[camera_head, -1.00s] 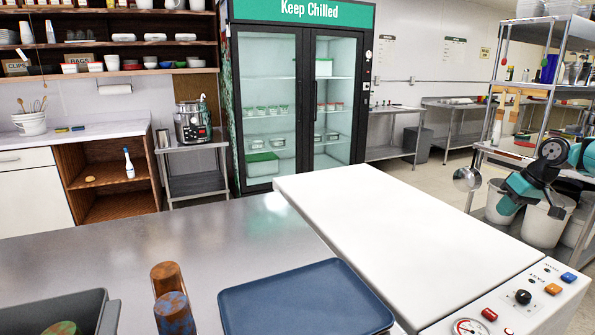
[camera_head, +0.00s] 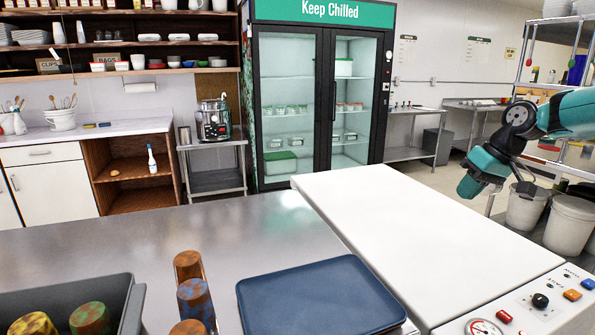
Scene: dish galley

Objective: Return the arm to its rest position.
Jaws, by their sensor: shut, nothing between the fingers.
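My gripper (camera_head: 470,188) is at the right of the head view, at the end of my teal and black arm. It points down and to the left, above the far right side of the white-topped machine (camera_head: 420,240). It is shut and holds nothing. It touches nothing that I can see.
A blue tray (camera_head: 315,295) lies on the steel counter (camera_head: 150,250). Several patterned cups stand beside it, and a grey bin (camera_head: 130,300) holds more. A glass-door fridge (camera_head: 320,90) stands behind. White buckets (camera_head: 570,222) stand at the right. The white top is clear.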

